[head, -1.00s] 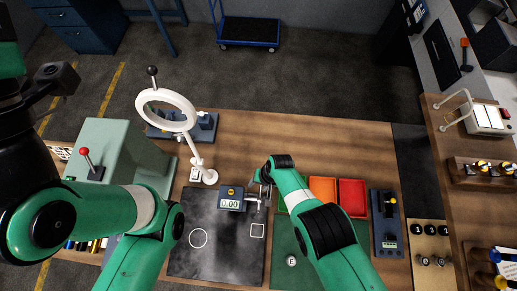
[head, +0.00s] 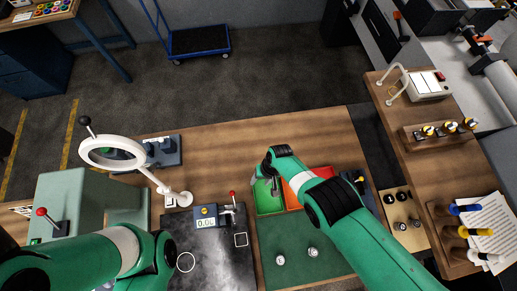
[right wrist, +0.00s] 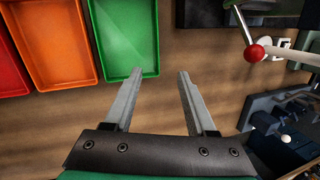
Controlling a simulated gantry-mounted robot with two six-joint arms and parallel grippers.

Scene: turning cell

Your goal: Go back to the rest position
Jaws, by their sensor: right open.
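My right gripper (head: 265,184) is over the green tray (head: 268,204) in the head view, small and partly hidden by its own wrist. Two small metal parts (head: 313,252) stand on the green mat.
A gauge with a display (head: 206,222) stands on the dark plate (head: 210,265). The white ring magnifier (head: 112,152) rises at left. An orange tray (head: 298,183) adjoins the green one. A side bench (head: 425,150) stands right. Bare wood lies behind the trays.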

